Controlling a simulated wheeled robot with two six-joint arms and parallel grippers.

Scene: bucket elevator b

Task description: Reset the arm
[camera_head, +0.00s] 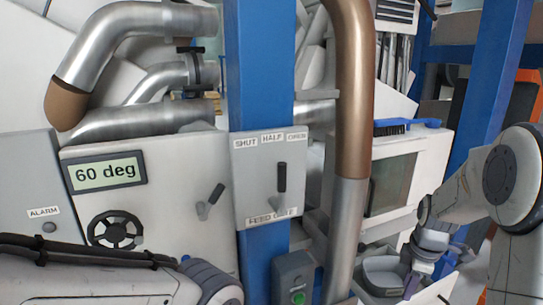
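My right arm comes in from the right edge and bends down to its wrist. My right gripper (405,278) is low at the right, beyond the wrist, in front of the machine's lower part. Its fingers are too small and too overlapped to tell whether they are open or shut. I see no object clearly held in it. My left arm lies across the bottom left corner, and its gripper is out of view. The feed gate panel (262,205) is on the blue post, with a dark-handled lever (282,178) pointing up below the labels SHUT, HALF and a third.
An alarm box (38,190) is at left. A copper-and-grey pipe (350,120) stands mid-right. A blue brush (407,125) lies on a white cabinet. A green button (298,297) is below.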

